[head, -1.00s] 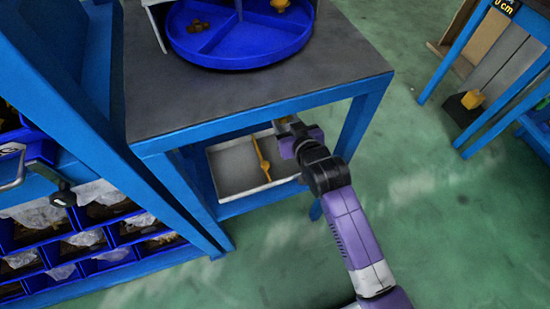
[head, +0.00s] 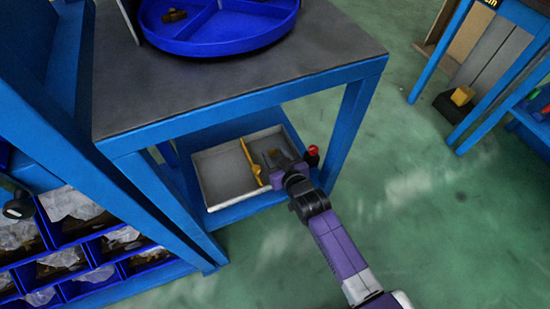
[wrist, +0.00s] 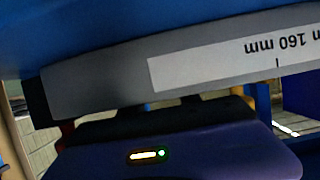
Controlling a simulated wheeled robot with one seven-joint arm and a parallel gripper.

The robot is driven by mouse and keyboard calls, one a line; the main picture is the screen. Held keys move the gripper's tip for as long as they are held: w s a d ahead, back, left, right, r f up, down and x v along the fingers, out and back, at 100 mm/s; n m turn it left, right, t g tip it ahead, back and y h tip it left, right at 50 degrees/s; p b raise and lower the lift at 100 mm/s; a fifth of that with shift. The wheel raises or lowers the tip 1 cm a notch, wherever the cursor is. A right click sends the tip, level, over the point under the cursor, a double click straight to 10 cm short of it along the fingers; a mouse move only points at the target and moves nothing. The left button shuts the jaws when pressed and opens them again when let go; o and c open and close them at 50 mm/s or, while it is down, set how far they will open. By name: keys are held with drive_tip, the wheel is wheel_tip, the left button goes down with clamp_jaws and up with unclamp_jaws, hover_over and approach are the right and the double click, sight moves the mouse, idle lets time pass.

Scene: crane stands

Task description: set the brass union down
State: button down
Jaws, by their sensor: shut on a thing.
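My gripper (head: 273,162) is at the right-hand part of a shallow grey tray (head: 222,195) on the low shelf under the bench. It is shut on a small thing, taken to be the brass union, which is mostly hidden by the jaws. I cannot tell whether the union touches the tray floor. A yellow divider (head: 251,162) splits the tray, and my gripper is to its right. In the wrist view my purple gripper housing (wrist: 170,150) lies below a grey band with a white label (wrist: 230,62), upside down, reading 160 mm; the jaw tips are hidden.
The bench top (head: 130,95) overhangs the tray, and its blue front leg (head: 350,130) stands right of my arm. A red-topped object (head: 313,153) is beside the tray. A blue round divided tray (head: 220,42) sits above. Bins (head: 90,245) stand left; open green floor lies right.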

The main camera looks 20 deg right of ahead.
drive_tip(key=shift+f, duration=0.3)
drive_tip(key=shift+s+f+b, duration=0.15)
drive_tip(key=shift+f+b, duration=0.25)
drive_tip(key=shift+f, duration=0.35)
drive_tip(key=c, duration=0.9)
unclamp_jaws()
drive_tip(key=shift+s+f, duration=0.1)
drive_tip(key=shift+f, duration=0.05)
drive_tip(key=shift+o, duration=0.2)
drive_tip(key=shift+r+p, duration=0.4)
drive_tip(key=shift+r, duration=0.1)
drive_tip(key=p+v, duration=0.2)
drive_tip(key=v, duration=0.4)
drive_tip(key=r+p+v, duration=0.1)
drive_tip(key=v, duration=0.5)
drive_tip(key=shift+w+p, duration=0.25)
drive_tip(key=shift+p, duration=0.1)
drive_tip(key=shift+s, duration=0.1)
